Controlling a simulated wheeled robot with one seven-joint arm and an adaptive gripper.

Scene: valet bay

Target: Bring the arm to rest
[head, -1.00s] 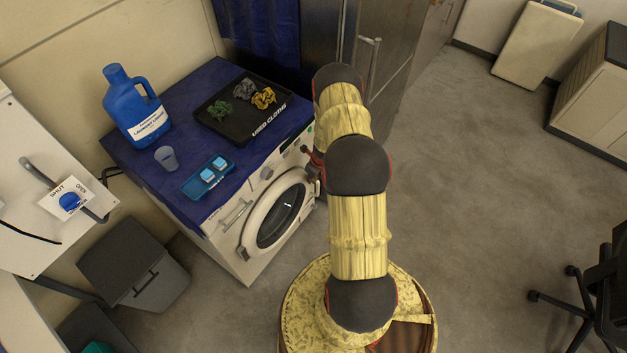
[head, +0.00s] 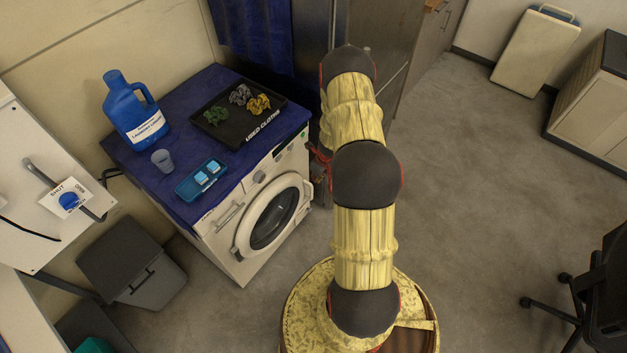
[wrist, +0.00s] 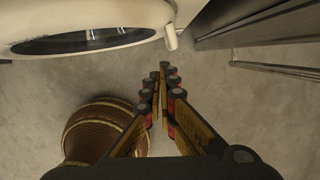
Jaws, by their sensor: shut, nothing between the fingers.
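My arm, in a pale yellow cover with dark joints, rises through the middle of the head view and bends away from the camera. My gripper (wrist: 163,68) is shut and empty in the wrist view, its fingertips together over bare floor. In the head view the arm mostly hides the gripper; only a small red and dark part shows beside the washing machine's right front edge. The washing machine (head: 231,248) stands left of the arm, its round door closed. It also shows at the top left of the wrist view (wrist: 150,14), apart from the fingers.
On the machine's blue cover stand a laundry liquid jug (head: 135,112), a cup (head: 162,160), a blue tray with tablets (head: 187,190) and a black cloth tray (head: 225,136). A grey bin (head: 130,262) is at left. A metal cabinet (head: 395,45) stands behind. Floor at right is open up to a chair (head: 606,285).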

